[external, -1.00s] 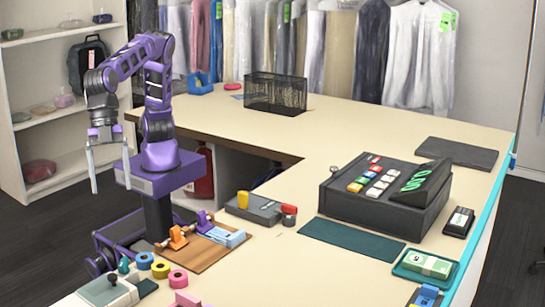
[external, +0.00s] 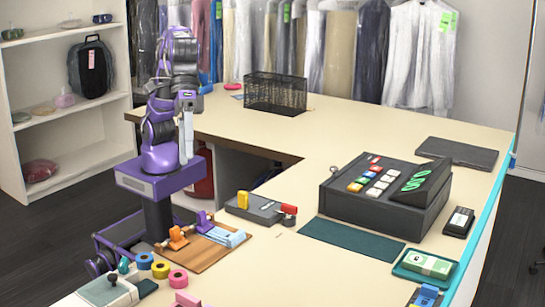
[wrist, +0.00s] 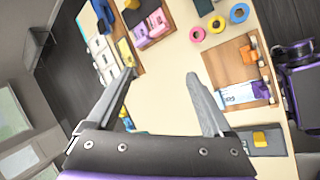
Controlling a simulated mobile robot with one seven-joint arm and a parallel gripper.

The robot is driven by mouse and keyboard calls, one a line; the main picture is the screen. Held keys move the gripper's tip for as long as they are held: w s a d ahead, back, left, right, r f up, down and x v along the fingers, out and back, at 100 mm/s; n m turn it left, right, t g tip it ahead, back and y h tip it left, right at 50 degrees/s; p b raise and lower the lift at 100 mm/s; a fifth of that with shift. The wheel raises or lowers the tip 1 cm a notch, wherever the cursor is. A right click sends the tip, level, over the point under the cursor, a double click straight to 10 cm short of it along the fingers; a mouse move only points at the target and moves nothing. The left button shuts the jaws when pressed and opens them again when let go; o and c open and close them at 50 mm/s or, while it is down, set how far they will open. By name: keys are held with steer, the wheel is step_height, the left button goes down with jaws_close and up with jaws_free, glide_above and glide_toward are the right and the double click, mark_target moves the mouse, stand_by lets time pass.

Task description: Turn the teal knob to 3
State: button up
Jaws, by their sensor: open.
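A small teal piece (external: 124,265), which may be the teal knob, stands at the counter's lower left in the external view, beside a yellow tape roll. Its markings and any number are too small to read. My gripper (external: 186,158) hangs fingers down in front of my arm, above and apart from the counter items. In the wrist view my gripper (wrist: 161,75) is open, with two separate fingers and nothing between them. I cannot make out the teal knob surely in the wrist view.
A teal-grey box (external: 108,291) with a pale lid lies at the front left. Several tape rolls (external: 161,269) and a wooden board (external: 205,255) with orange and purple clamps are nearby. A grey device (external: 262,207) and a cash register (external: 385,190) stand further right. The back counter is mostly clear.

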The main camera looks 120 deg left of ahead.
mark_target(123, 261)
steer(key=shift+w+a+r+n, duration=0.5)
steer(key=shift+w+a+n, duration=0.25)
steer(key=shift+n, duration=0.15)
steer(key=shift+s+d+f, duration=0.15)
steer(key=shift+s+f, duration=0.05)
steer(key=c, duration=0.4)
steer(key=s+d+f+n, duration=0.2)
steer(key=f, duration=0.1)
steer(key=s+d+f+n+g, duration=0.1)
steer(key=s+d+f, duration=0.1)
steer(key=s, duration=0.1)
steer(key=s+d+f+n+y+p, duration=0.1)
steer(key=s+d+f+n, duration=0.1)
steer(key=d+f, duration=0.1)
steer(key=shift+s+f+n+g, duration=0.15)
steer(key=shift+f+n+g, duration=0.15)
steer(key=shift+g, duration=0.1)
steer(key=shift+c, duration=0.7)
steer(key=s+d+n, duration=0.4)
steer(key=s+n, duration=0.2)
steer(key=s, duration=0.1)
steer(key=x, duration=1.7)
steer(key=shift+w+a+p, duration=0.15)
steer(key=shift+w+p, duration=0.15)
steer(key=shift+p, duration=0.1)
